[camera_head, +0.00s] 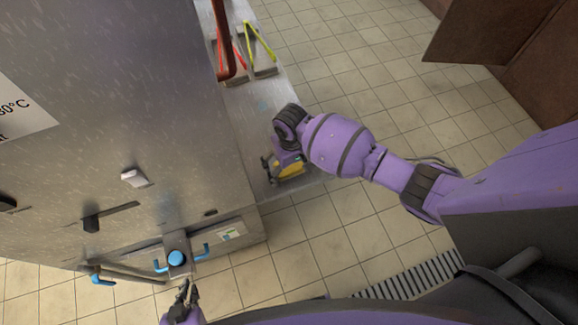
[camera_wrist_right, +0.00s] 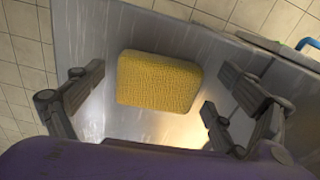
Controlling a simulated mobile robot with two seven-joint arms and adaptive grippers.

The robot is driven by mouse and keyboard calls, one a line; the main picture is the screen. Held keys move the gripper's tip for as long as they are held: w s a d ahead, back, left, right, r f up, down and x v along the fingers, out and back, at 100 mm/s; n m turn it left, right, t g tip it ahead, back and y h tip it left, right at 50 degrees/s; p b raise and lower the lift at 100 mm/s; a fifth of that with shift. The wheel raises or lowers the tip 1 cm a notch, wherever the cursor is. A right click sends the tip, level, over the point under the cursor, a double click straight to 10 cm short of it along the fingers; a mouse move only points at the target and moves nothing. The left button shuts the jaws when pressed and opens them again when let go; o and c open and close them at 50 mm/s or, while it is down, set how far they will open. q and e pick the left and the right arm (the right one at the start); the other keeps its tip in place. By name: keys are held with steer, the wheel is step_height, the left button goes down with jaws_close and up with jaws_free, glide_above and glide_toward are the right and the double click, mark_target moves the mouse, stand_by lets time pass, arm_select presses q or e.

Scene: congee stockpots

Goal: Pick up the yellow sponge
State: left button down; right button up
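The yellow sponge (camera_wrist_right: 158,82) lies on a steel shelf (camera_wrist_right: 95,28), ahead of and between the fingers of my right gripper (camera_wrist_right: 165,105) in the right wrist view. The fingers are wide apart, with a gap between each and the sponge.
A large steel unit (camera_head: 110,130) stands left of the shelf. Red tongs (camera_head: 232,50) and yellow-green tongs (camera_head: 259,42) rest at the shelf's far end. Blue-tipped handles and a blue knob (camera_head: 176,257) stick out in front.

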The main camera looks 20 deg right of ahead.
steer(key=c, duration=1)
arm_select(q)
steer(key=shift+d, duration=0.15)
arm_select(e)
steer(key=shift+r, duration=0.1)
steer(key=shift+r, duration=0.2)
step_height(320, 180, up, 2)
steer(key=shift+w+r+p, duration=0.15)
steer(key=shift+p, duration=0.15)
arm_select(q)
steer(key=r, duration=0.1)
steer(key=p, duration=0.1)
steer(key=r+p, duration=0.1)
steer(key=shift+w+d+r, duration=0.35)
steer(key=shift+w, duration=0.05)
arm_select(e)
steer(key=s+d+r, duration=0.1)
steer(key=s+r, duration=0.9)
steer(key=s, duration=0.4)
steer(key=shift+s, duration=0.15)
arm_select(q)
steer(key=shift+w, duration=0.1)
